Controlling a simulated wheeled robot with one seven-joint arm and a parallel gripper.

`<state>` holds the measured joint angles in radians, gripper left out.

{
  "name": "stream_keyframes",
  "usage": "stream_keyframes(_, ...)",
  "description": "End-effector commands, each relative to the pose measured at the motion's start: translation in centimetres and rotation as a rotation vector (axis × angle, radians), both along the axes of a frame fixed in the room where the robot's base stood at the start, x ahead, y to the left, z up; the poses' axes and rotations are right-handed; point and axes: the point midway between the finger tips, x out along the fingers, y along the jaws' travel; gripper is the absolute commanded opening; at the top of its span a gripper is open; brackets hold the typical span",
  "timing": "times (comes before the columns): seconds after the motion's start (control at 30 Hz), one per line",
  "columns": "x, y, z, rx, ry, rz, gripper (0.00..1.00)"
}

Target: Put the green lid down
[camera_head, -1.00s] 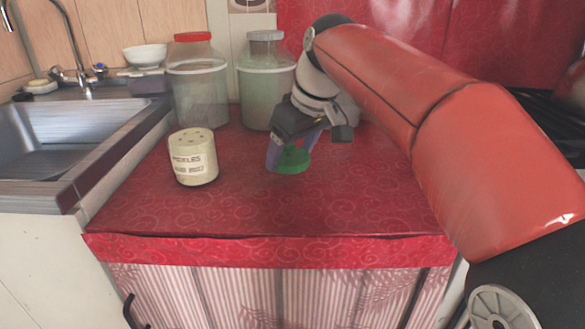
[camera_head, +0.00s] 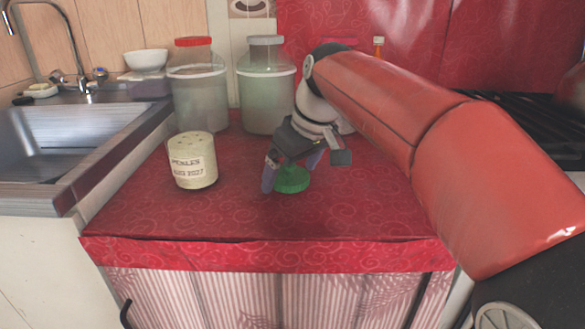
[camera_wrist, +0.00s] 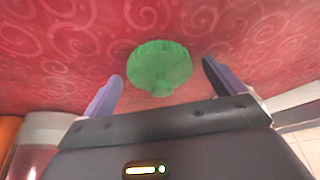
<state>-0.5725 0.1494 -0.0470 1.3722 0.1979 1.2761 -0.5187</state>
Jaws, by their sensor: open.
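The green lid (camera_head: 292,180) lies on the red oilcloth counter (camera_head: 235,215), towards the middle. It is round with a ridged rim and a knob, and it also shows in the wrist view (camera_wrist: 160,66). My gripper (camera_head: 291,180) is open right at the lid. In the wrist view my gripper's two purple fingers (camera_wrist: 162,90) stand apart on either side of the lid, with gaps between them and it. The lid appears to rest on the cloth, free of the fingers.
A cream pickles jar (camera_head: 192,162) stands to the left. Large jars with a red lid (camera_head: 196,90) and a grey lid (camera_head: 265,88) stand behind. A sink (camera_head: 75,150) is at far left, a stove (camera_head: 515,125) at right. The counter's front is clear.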

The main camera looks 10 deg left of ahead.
Motion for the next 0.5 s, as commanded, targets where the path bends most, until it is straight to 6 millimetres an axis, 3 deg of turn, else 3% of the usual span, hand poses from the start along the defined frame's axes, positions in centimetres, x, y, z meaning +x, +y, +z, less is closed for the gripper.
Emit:
stream_keyframes(0.23,-0.2,-0.4,1.6,0.002,-0.002,0.0,0.95)
stream_keyframes(0.5,-1.3,-2.2,6.9,0.002,-0.004,-0.002,0.95)
